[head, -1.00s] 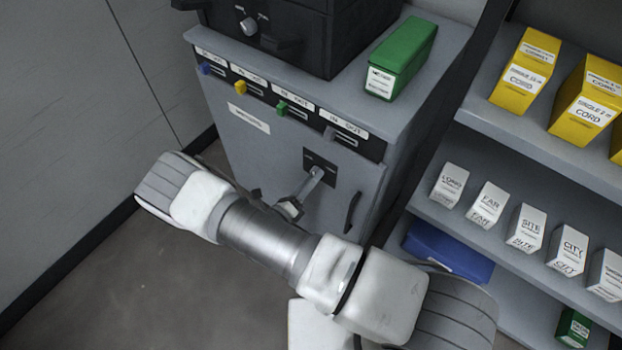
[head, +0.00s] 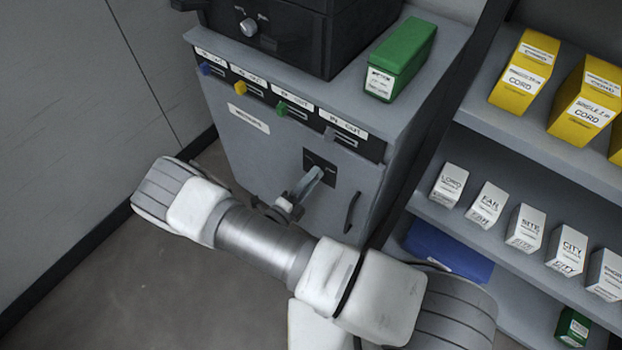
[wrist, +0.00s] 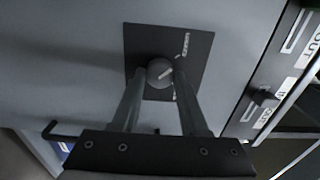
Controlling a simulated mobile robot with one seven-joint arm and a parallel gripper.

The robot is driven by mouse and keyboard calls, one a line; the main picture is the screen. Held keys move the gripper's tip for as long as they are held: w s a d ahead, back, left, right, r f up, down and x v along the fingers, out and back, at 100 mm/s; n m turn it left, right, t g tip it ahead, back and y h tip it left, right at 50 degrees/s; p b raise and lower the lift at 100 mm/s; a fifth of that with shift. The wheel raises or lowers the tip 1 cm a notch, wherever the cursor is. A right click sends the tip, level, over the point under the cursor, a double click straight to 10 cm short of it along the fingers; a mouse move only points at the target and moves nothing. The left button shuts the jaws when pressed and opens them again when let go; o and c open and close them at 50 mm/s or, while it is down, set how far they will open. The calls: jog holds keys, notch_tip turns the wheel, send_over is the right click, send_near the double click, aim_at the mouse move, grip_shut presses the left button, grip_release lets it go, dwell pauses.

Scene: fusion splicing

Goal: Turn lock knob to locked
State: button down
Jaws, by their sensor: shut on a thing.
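The lock knob (wrist: 160,72) is a small round grey knob with a pale line on it. It sits on a dark square plate (wrist: 196,62) on the cabinet front. The plate has small white lettering at two places, too small to read surely. My gripper (wrist: 161,78) has one finger on each side of the knob and is shut on it. The knob's pale line slants toward the upper lettering in the wrist view. In the head view, my gripper (head: 316,176) reaches the plate (head: 324,160), and its fingers hide the knob.
The grey cabinet (head: 235,150) has a handle (head: 352,212) right of the plate and several coloured tabs above. A black machine (head: 330,40) and green box (head: 400,60) stand on top. A shelf (head: 480,125) with boxes is at right. Floor is clear at left.

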dwell(0.4)
jog(key=shift+c, duration=2.1)
grip_release()
jog(key=p+v, duration=0.2)
jog(key=v, duration=1.5)
jog(key=shift+s, duration=0.2)
jog(key=shift+a, duration=0.1)
